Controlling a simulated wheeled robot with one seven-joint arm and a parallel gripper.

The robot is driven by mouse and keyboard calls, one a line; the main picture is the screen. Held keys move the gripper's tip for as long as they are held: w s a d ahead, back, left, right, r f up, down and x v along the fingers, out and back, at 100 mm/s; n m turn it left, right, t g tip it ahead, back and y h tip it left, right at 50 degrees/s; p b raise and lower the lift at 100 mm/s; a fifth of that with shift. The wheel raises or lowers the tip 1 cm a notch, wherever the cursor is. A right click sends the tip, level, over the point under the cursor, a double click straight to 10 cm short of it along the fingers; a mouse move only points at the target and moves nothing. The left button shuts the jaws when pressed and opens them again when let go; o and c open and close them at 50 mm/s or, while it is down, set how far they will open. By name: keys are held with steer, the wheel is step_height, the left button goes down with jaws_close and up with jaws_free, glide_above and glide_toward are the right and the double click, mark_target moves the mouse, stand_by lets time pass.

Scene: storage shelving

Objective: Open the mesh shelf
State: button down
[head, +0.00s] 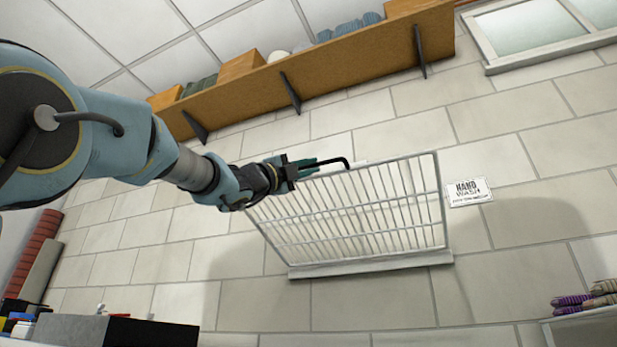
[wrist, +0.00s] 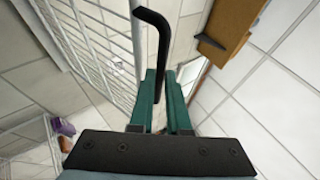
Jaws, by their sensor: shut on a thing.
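The mesh shelf (head: 352,212) is a white wire rack on the block wall, its grid facing me at a tilt with a pale ledge along its lower edge. In the wrist view its wires (wrist: 104,42) run along the upper left. My gripper (head: 310,164) is at the shelf's upper left edge. Its teal fingers, also in the wrist view (wrist: 167,84), are shut on a black bent rod (head: 332,161). The rod (wrist: 158,36) reaches out past the fingertips and bends toward the mesh side. I cannot tell whether the rod touches the shelf.
A wooden wall shelf (head: 345,62) with boxes and rolled cloths hangs above, on black brackets. A hand wash sign (head: 469,191) is right of the mesh. A dark box (head: 115,331) stands low left; gloves (head: 588,299) lie low right. The wall below the mesh is clear.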

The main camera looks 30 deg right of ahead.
steer(key=shift+w+d+f+y, duration=0.3)
steer(key=shift+w+d+f, duration=0.1)
steer(key=shift+f, duration=0.1)
steer(key=c, duration=1.2)
jaws_free()
steer(key=shift+o, duration=0.2)
steer(key=v, duration=1.1)
steer(key=shift+s+r+p, duration=0.2)
steer(key=shift+s+p, duration=0.1)
steer(key=shift+p, duration=0.15)
steer(key=shift+a, duration=0.1)
